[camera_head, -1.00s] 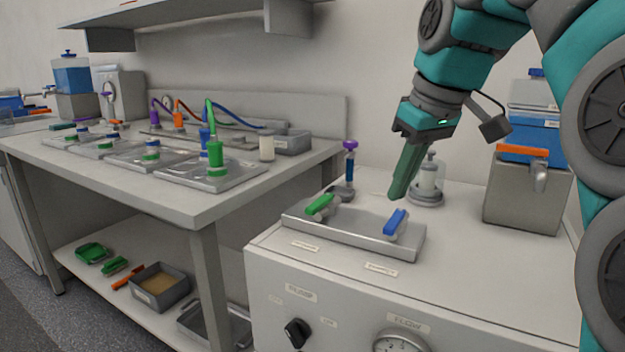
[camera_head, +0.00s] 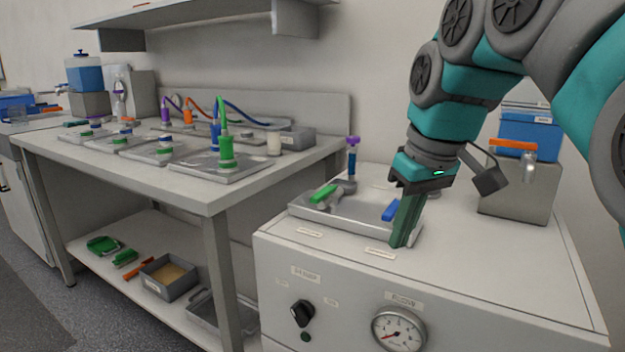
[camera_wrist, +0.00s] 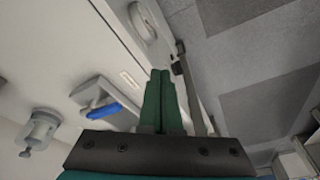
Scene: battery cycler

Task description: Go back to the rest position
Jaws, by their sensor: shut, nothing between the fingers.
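My gripper (camera_head: 402,243) hangs from my teal and grey arm in front of the cabinet's metal tray, its green fingers pointing down and together with nothing between them. In the wrist view the closed fingers (camera_wrist: 160,78) point over the cabinet's front edge. In the head view the fingers hide part of the tray's right end and of the blue-handled piece (camera_head: 391,210). I cannot tell from these frames how high the tips are above the cabinet top.
The metal tray (camera_head: 345,226) holds green-handled (camera_head: 323,194) and blue-handled pieces on the white cabinet (camera_head: 540,282). A pressure gauge (camera_head: 398,330) and knob (camera_head: 302,313) are on its front. A blue-topped dispenser (camera_head: 520,185) stands right. The bench (camera_head: 200,198) at left carries metal plates and coloured connectors.

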